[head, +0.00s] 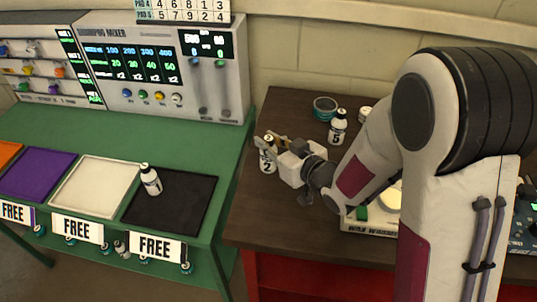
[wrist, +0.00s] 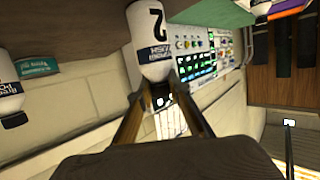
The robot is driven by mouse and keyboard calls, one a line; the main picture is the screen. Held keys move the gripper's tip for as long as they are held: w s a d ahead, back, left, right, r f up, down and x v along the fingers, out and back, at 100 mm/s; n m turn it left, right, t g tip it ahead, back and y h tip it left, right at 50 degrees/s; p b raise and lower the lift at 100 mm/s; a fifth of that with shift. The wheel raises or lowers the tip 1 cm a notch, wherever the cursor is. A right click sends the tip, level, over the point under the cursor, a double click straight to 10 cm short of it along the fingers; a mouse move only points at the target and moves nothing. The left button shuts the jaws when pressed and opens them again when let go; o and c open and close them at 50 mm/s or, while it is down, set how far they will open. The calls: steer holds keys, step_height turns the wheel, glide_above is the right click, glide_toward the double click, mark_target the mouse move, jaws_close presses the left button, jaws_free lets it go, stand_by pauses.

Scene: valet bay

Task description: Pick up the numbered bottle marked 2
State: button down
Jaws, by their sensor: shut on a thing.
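I cannot tell whether the bottle's base touches the table.
A bottle marked 5 (head: 338,129) and a teal tin (head: 325,107) stand behind my gripper on the brown table (head: 290,105). Another bottle (head: 150,181) stands on the black pad (head: 185,205) of the green bench (head: 215,150), beside a white pad (head: 95,187). A mixer console (head: 165,70) stands behind.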

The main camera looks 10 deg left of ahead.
stand_by(0.3)
steer(key=shift+r, duration=5)
